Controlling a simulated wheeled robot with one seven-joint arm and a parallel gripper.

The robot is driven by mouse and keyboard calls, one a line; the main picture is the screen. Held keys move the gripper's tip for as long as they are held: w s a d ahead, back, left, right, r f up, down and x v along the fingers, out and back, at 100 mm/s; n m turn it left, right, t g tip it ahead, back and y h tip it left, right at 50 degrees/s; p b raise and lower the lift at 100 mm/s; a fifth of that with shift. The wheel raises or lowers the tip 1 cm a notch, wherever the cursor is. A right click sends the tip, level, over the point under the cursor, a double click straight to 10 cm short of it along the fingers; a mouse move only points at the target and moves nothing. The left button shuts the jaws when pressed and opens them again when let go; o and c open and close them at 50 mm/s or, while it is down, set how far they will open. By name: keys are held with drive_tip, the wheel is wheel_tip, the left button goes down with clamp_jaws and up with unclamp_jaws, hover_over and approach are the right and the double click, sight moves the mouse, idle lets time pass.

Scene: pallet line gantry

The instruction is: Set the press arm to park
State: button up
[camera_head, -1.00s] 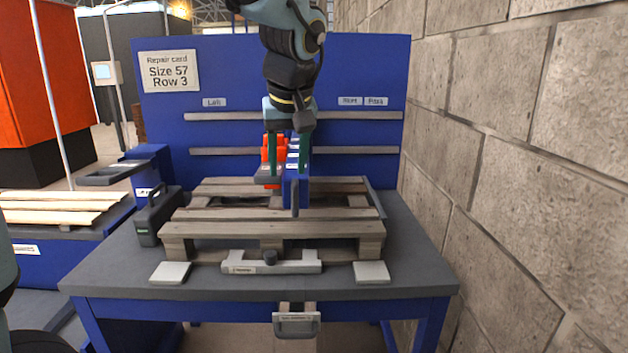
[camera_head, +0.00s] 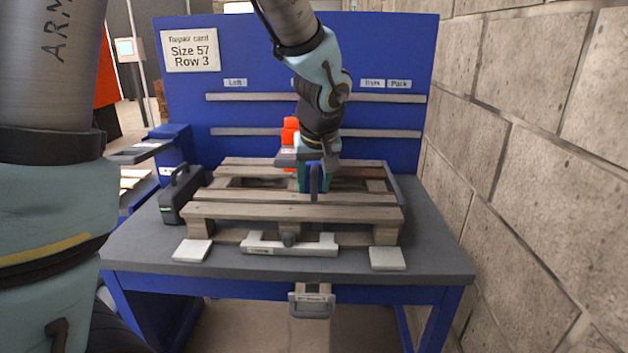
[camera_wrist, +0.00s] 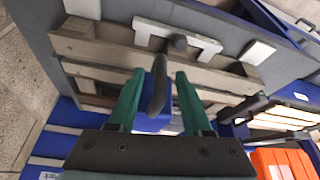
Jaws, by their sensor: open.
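The press arm is a blue block (camera_wrist: 150,124) with a dark upright handle (camera_wrist: 158,84), in the middle of the pallet (camera_head: 270,212). In the head view its handle (camera_head: 314,184) stands just behind the pallet's front boards. My gripper (camera_wrist: 158,74) is open, with one green finger on each side of the handle. I cannot tell whether either finger touches it. In the head view my gripper (camera_head: 315,182) is low over the pallet and hides most of the blue block. A label on the back panel reads like Park (camera_head: 398,84).
Other labels include Left (camera_head: 235,83), above two rails (camera_head: 240,132). An orange-red part (camera_head: 290,130) stands behind my gripper. A dark case (camera_head: 180,192) sits left of the pallet. A stone wall (camera_head: 540,180) closes the right side. A grey clamp bar (camera_head: 262,245) lies in front.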

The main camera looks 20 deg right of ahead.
clamp_jaws()
idle(0.4)
idle(1.0)
